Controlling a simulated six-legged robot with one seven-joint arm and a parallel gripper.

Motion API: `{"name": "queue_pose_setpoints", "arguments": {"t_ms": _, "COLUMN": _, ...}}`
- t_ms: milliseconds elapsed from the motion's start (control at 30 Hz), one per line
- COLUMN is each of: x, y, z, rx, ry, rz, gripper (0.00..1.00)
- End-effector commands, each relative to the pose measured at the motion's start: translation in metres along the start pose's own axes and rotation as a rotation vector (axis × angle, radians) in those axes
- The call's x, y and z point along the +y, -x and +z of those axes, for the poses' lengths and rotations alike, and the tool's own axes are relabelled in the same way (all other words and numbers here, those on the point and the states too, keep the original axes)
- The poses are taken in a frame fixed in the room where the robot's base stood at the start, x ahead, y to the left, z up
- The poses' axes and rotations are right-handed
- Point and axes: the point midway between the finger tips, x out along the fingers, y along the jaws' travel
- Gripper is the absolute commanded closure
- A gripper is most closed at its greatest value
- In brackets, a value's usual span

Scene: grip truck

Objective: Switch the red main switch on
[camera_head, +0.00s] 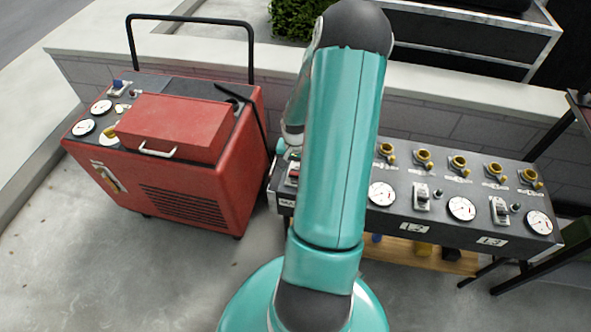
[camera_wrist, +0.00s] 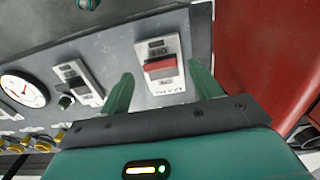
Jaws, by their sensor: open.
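The red main switch (camera_wrist: 160,67) sits on a pale plate on the dark control panel (camera_wrist: 110,45). In the wrist view it lies beyond and between the two green fingers of my gripper (camera_wrist: 160,90). The fingers are apart, with nothing held between them. I cannot tell how far the fingertips are from the panel. In the head view the switch (camera_head: 293,172) shows at the panel's left end, just left of my arm, small and partly hidden.
The panel carries several gauges (camera_head: 461,208), grey switches (camera_head: 422,197) and yellow valves (camera_head: 458,163). A red machine (camera_head: 190,190) with a black handle stands left of the panel, close by. A low block wall (camera_head: 430,121) runs behind. The paved floor (camera_head: 75,235) at the front left is clear.

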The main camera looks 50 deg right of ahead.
Motion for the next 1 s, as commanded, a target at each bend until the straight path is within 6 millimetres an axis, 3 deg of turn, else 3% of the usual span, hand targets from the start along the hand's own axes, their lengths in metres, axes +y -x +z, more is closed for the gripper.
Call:
{"name": "queue_pose_setpoints", "arguments": {"t_ms": 200, "x": -0.001, "y": -0.019, "z": 0.0, "rx": 0.0, "ry": 0.002, "rz": 0.0, "gripper": 0.36}}
{"name": "queue_pose_setpoints", "arguments": {"t_ms": 467, "x": -0.001, "y": -0.021, "z": 0.0, "rx": 0.001, "ry": 0.001, "rz": 0.0, "gripper": 0.36}}
{"name": "queue_pose_setpoints", "arguments": {"t_ms": 700, "x": -0.001, "y": -0.02, "z": 0.0, "rx": 0.001, "ry": 0.001, "rz": 0.0, "gripper": 0.81}}
{"name": "queue_pose_setpoints", "arguments": {"t_ms": 1000, "x": 0.0, "y": -0.02, "z": -0.002, "rx": -0.024, "ry": -0.001, "rz": 0.0, "gripper": 0.81}}
